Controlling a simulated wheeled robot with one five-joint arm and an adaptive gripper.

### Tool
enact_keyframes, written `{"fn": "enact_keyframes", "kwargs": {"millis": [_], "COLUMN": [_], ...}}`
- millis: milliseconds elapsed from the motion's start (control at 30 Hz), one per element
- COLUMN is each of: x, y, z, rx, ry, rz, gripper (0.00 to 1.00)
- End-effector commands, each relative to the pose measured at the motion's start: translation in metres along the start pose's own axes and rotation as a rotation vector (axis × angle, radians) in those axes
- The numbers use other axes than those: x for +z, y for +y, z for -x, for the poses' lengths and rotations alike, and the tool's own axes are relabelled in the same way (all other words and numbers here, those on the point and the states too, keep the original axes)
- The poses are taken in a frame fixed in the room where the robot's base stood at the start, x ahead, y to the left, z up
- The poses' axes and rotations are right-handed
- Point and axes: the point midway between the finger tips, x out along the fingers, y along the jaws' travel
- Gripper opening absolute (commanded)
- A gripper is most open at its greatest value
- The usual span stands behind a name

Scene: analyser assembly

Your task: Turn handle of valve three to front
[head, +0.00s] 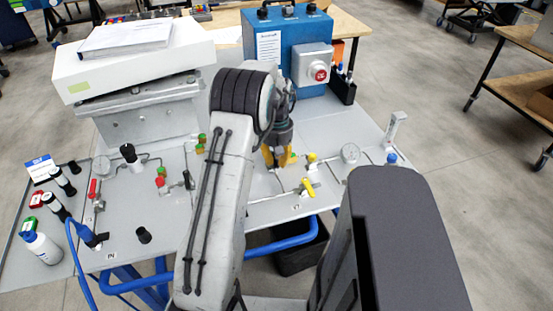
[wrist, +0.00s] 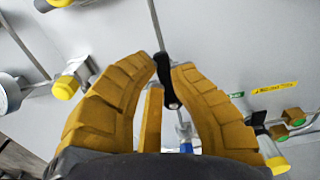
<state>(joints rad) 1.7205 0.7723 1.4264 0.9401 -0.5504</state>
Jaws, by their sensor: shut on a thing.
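My gripper (head: 278,160) is low over the grey panel, with its yellow fingers around a small black valve handle. In the wrist view, the fingertips of my gripper (wrist: 168,70) are closed on the black handle (wrist: 167,78), which sits between them on a thin pipe. The fingers and arm hide that valve in the head view, and I cannot read its number.
A blue box (head: 285,58) with a red button stands behind my gripper. A gauge (head: 350,153) and yellow-capped fitting (head: 312,158) are to the right. A white-topped instrument (head: 135,60) is at back left.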

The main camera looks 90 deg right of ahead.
Motion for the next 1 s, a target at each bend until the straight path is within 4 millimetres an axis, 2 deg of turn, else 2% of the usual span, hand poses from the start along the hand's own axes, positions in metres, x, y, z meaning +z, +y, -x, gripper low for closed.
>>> {"fn": "enact_keyframes", "kwargs": {"millis": [67,100,400,767,1000], "x": [0.004,0.004,0.002,0.0,0.0], "y": [-0.002,-0.002,-0.001,0.0,0.0], "z": [-0.006,-0.006,-0.003,0.003,0.033], "rx": [-0.009,-0.009,-0.004,-0.001,0.0], "ry": [-0.014,-0.015,-0.007,-0.002,0.001], "rz": [0.0,0.0,0.0,-0.001,-0.001], "gripper": [0.0,0.22,0.49,0.5,0.5]}}
